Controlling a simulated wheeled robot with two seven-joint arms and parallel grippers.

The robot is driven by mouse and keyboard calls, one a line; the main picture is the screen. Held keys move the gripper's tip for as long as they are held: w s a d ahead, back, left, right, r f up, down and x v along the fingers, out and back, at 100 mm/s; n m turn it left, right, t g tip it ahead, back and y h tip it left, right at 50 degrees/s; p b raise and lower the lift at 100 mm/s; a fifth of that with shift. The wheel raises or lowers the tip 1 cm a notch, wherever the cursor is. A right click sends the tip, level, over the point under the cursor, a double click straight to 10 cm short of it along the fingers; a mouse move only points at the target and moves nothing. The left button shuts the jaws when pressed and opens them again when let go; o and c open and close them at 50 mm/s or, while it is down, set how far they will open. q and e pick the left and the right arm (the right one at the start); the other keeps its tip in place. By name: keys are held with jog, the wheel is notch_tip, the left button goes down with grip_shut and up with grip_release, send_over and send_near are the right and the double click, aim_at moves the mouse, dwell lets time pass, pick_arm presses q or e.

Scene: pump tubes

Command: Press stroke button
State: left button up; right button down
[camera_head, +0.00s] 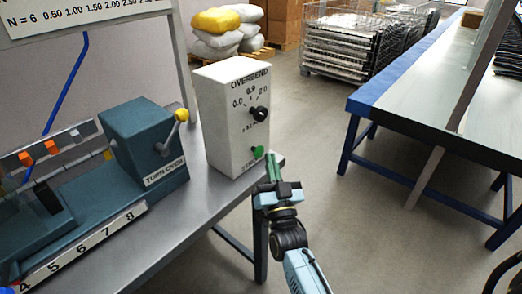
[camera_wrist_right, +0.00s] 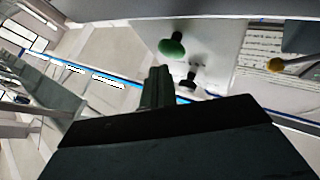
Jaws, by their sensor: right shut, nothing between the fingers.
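The green stroke button (camera_head: 257,152) sits low on the front of a white control box (camera_head: 222,118) marked OVERBEND. A black knob (camera_head: 259,114) with a number dial is above it. My right gripper (camera_head: 272,168) is shut and empty, just right of and slightly below the button in the head view, seemingly apart from it. In the right wrist view the green button (camera_wrist_right: 172,48) is beyond the closed fingertips (camera_wrist_right: 158,72), up and a little to the right, and the black knob (camera_wrist_right: 188,78) is right of the fingers. My left gripper is not in view.
The box stands at the right end of a metal bench (camera_head: 190,200). Left of it is a teal TURN OVER machine (camera_head: 145,140) with a yellow-tipped lever (camera_head: 181,115). A blue-edged table (camera_head: 420,105) stands at right. The floor between is clear.

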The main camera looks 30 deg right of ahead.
jog(key=shift+s+d+p, duration=0.35)
jog(key=shift+s+p, duration=0.05)
jog(key=shift+s, duration=0.4)
jog(key=shift+s+d+p, duration=0.3)
jog(key=shift+s+p, duration=0.15)
jog(key=shift+s, duration=0.3)
jog(key=shift+s+d+p, duration=0.35)
jog(key=shift+s+p, duration=0.05)
jog(key=shift+s, duration=0.4)
